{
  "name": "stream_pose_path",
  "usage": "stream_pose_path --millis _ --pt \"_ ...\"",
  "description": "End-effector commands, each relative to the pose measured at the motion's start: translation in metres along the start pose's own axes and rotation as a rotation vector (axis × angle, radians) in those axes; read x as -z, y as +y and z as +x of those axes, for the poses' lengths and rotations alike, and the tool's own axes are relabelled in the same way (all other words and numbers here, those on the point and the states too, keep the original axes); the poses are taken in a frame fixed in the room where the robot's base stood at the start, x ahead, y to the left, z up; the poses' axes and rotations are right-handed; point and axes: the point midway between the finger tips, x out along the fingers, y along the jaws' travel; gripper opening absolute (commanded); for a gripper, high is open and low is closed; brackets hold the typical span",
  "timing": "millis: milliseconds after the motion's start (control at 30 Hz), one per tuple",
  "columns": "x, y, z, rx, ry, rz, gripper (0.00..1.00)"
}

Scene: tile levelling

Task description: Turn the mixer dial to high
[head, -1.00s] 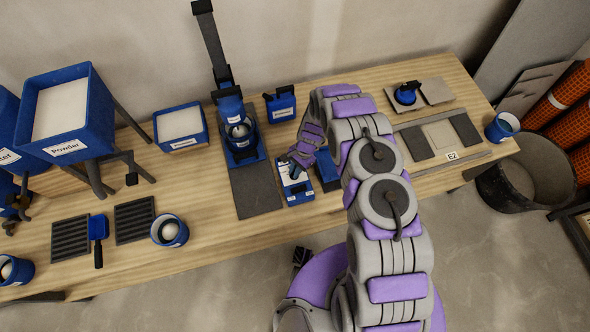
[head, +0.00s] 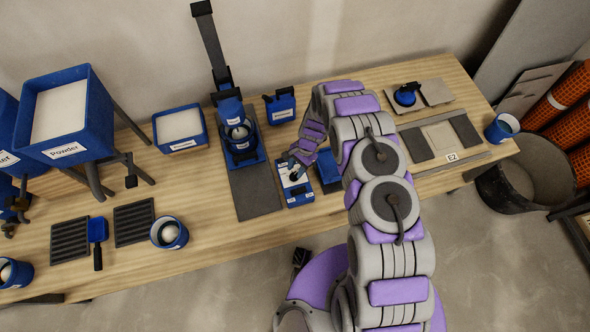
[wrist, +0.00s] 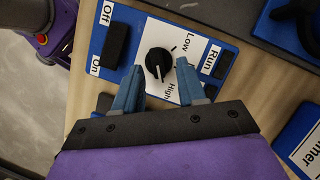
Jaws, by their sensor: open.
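The mixer dial (wrist: 159,62) is a round black knob with a white pointer line on a white plate of a blue control box (wrist: 228,62). The plate reads "Low" and "High", with "Off", "On" and "Run" labels beside it. The pointer appears to lie near the High side, away from Low. My gripper (wrist: 156,88) is open, its two blue-grey fingers on either side of and just short of the dial in the wrist view. I cannot tell whether they touch it. In the head view the box (head: 298,197) sits on the workbench, partly covered by my gripper (head: 295,168).
The mixer (head: 240,140) with a cup stands behind the box on a dark mat (head: 255,198). A blue block (head: 327,172) is close at its right. A blue canister (head: 280,105) stands behind. Trays, cups and powder bins occupy the bench's left side.

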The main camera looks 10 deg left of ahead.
Motion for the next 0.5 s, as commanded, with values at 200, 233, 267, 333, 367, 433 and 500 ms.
stream_pose_path --millis 200,233,267,333,367,433,500 --pt "0.000 -0.001 -0.046 0.001 0.001 0.002 0.40" --pt "0.000 -0.001 -0.053 0.001 0.000 0.002 0.40" --pt "0.000 -0.001 -0.059 0.001 0.000 0.003 0.40" --pt "0.001 -0.001 -0.075 0.002 0.002 0.002 0.40" --pt "0.001 -0.002 -0.082 0.003 0.004 0.001 0.40" --pt "0.001 -0.003 -0.098 0.003 0.004 0.001 0.40" --pt "0.001 -0.002 -0.111 0.001 0.002 0.001 0.40"
